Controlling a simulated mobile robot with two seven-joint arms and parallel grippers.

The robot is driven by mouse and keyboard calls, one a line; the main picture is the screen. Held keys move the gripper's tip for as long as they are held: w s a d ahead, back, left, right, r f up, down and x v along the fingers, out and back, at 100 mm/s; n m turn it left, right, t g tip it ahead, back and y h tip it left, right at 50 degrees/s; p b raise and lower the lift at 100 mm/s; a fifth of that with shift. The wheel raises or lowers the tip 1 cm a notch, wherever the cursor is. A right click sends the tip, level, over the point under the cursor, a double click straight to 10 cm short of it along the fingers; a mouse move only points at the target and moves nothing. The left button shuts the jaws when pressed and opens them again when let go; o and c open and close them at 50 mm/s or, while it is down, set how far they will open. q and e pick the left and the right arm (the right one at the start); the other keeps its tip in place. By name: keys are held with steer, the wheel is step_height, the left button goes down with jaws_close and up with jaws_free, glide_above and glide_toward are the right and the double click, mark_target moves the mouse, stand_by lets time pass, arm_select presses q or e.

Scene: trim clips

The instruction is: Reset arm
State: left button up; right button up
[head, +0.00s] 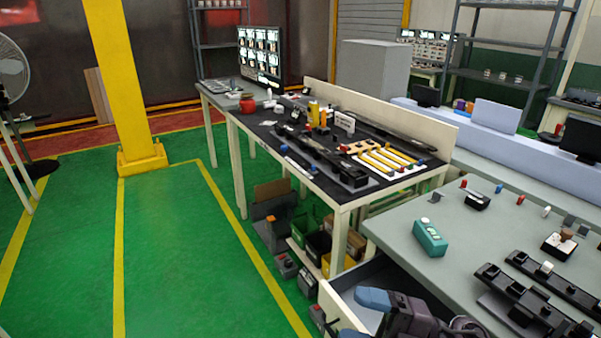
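Part of one of my arms, dark with blue-grey pieces, shows at the bottom edge right of the middle, over the open drawer (362,300) of the near workbench. I cannot tell which arm it is, and no fingertips can be made out. The rest of my arms is out of the picture. On the near grey workbench (395,213) lie a teal block (430,237), black trim strips (548,285), and several small red, blue and white clips.
A long dark-topped table (262,140) behind holds black trim parts, yellow bars (385,160) and a monitor (260,55). Bins (318,245) stand beneath. A yellow pillar (120,80) rises at left. The green floor (180,260) is clear. A fan (12,68) stands far left.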

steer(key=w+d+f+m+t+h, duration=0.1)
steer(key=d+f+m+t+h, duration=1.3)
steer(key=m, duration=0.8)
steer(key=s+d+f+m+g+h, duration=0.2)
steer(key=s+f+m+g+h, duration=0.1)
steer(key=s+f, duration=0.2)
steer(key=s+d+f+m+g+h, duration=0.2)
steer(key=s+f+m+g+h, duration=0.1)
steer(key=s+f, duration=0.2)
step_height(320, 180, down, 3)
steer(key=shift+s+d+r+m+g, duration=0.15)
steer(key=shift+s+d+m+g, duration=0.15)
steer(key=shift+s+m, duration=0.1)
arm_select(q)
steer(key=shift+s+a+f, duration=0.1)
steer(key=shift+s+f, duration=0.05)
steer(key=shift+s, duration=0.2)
